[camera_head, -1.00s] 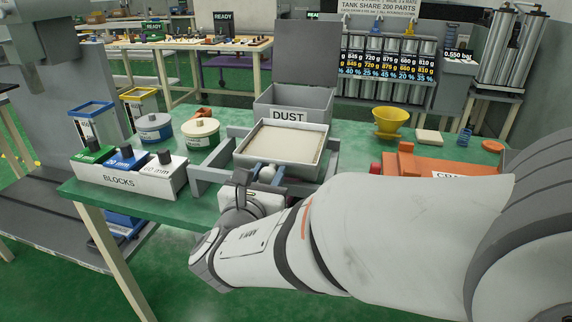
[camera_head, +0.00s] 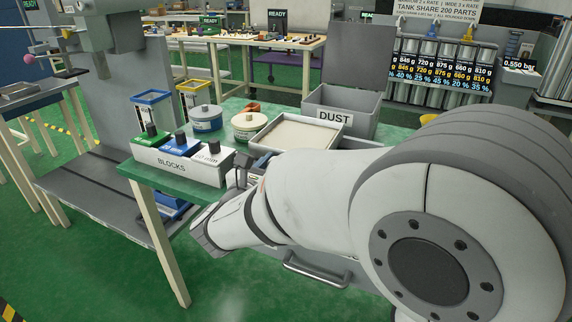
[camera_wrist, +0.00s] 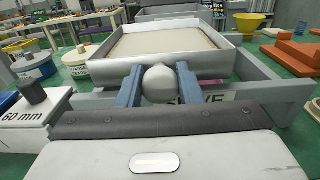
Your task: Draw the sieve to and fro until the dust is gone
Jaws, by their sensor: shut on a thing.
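The sieve (camera_head: 296,133) is a shallow metal tray with a pale, flat bottom, standing on the green table in front of the grey DUST bin (camera_head: 341,112). It also shows in the wrist view (camera_wrist: 165,42), with its round grey knob (camera_wrist: 159,84) facing me. My gripper (camera_wrist: 158,88) is shut on this knob, one blue finger on each side. The sieve rests in a grey frame (camera_wrist: 265,95) lettered with a partly hidden word ending in VE. In the head view my arm hides the gripper and the sieve's near side.
A white BLOCKS rack (camera_head: 175,162) with green, blue and white blocks stands left of the sieve. Two round tins, one blue-grey (camera_head: 206,118) and one cream (camera_head: 247,126), stand behind it. In the wrist view, orange pieces (camera_wrist: 294,50) and a yellow funnel (camera_wrist: 247,24) are at right.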

